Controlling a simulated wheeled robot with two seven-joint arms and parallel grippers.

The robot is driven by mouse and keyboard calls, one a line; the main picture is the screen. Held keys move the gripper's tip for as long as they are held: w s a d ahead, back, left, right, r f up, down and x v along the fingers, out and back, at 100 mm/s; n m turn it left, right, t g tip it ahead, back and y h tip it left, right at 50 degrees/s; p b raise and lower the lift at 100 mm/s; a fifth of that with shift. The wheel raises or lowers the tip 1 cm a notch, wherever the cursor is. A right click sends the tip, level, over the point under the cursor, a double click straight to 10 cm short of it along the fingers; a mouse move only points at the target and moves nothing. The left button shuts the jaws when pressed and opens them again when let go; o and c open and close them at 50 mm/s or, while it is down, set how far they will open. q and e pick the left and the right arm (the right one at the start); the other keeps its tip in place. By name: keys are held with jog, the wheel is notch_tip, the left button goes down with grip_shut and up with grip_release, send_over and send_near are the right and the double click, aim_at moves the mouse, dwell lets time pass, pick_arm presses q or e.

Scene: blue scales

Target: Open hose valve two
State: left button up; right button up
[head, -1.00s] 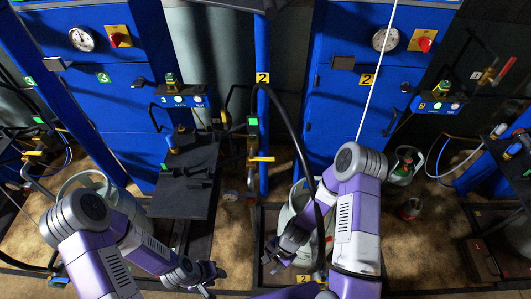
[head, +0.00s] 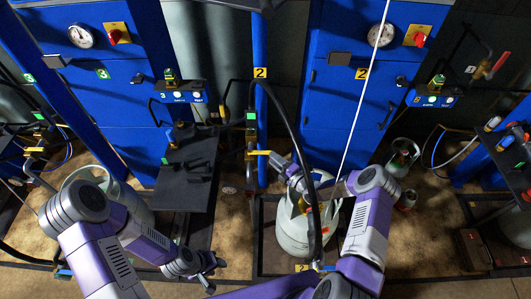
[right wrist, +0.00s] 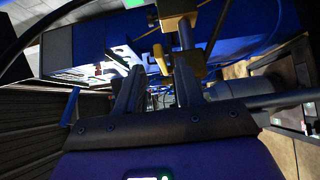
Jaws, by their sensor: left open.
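Hose valve two has a yellow handle (head: 258,152) beside the blue post with the yellow "2" label (head: 260,73). The handle points sideways, to the right in the head view. My right gripper (head: 281,162) is just right of the handle, near its end. In the right wrist view the yellow valve parts (right wrist: 190,62) are ahead of my right gripper (right wrist: 158,72), whose fingers are apart. One yellow piece shows near the gap between the fingertips; I cannot tell whether they touch it. My left gripper (head: 213,265) is open and empty, low over the floor, away from the valve.
A black hose (head: 294,120) arches from the post down past my right arm. A white gas cylinder (head: 292,235) stands below my right gripper. A dark scale platform (head: 188,180) lies left of the post. Blue cabinets (head: 345,110) stand behind.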

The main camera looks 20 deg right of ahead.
aim_at(266, 152)
jog(key=b+x, duration=0.1)
jog(key=x, duration=0.4)
jog(key=shift+w+a, duration=0.2)
jog(key=shift+w, duration=0.05)
grip_shut()
